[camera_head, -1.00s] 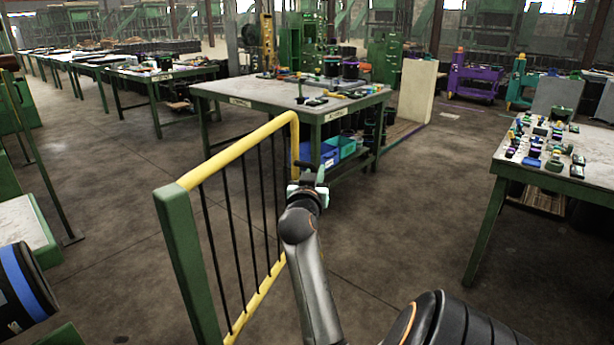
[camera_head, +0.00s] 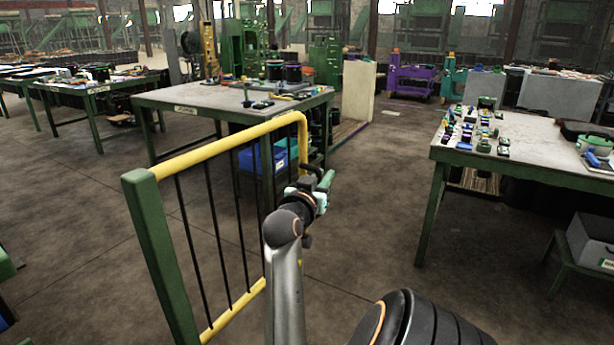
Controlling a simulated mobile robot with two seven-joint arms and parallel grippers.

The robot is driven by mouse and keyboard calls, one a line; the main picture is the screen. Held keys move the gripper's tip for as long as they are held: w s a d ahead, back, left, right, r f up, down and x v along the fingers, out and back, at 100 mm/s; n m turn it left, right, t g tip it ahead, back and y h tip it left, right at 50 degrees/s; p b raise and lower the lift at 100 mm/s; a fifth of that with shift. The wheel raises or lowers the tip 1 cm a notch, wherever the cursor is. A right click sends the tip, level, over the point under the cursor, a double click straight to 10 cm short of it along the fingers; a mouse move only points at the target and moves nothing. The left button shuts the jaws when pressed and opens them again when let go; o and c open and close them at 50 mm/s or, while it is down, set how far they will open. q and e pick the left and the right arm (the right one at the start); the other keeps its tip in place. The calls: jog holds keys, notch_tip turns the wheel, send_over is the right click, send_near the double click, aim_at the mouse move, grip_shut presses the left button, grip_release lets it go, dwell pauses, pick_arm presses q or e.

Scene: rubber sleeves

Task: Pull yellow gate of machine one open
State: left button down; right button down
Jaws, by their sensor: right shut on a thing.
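The yellow gate (camera_head: 230,140) has a yellow tube frame with thin black upright bars and hangs from a green post (camera_head: 160,260) at the left. It stands out across the open floor. My right gripper (camera_head: 314,182) is at the gate's far end, below the rounded top corner, and is shut on the gate's end upright. My own wrist and hand hide part of that upright and the fingertips. My left gripper is not in view. The body of machine one cannot be made out.
A green-legged table (camera_head: 200,97) with parts on it stands behind the gate, with a blue bin (camera_head: 262,158) below. Another table (camera_head: 520,150) with many small parts stands at the right. The floor (camera_head: 370,220) between gate and right table is clear.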

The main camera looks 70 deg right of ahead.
jog(key=s, duration=0.1)
jog(key=s+a+m+g, duration=0.1)
jog(key=s, duration=0.1)
jog(key=s+a+g, duration=0.1)
jog(key=s, duration=0.1)
jog(key=shift+s+m+b, duration=0.15)
jog(key=shift+m+b, duration=0.15)
jog(key=shift+m, duration=0.1)
jog(key=c, duration=0.8)
grip_release()
jog(key=shift+c, duration=0.2)
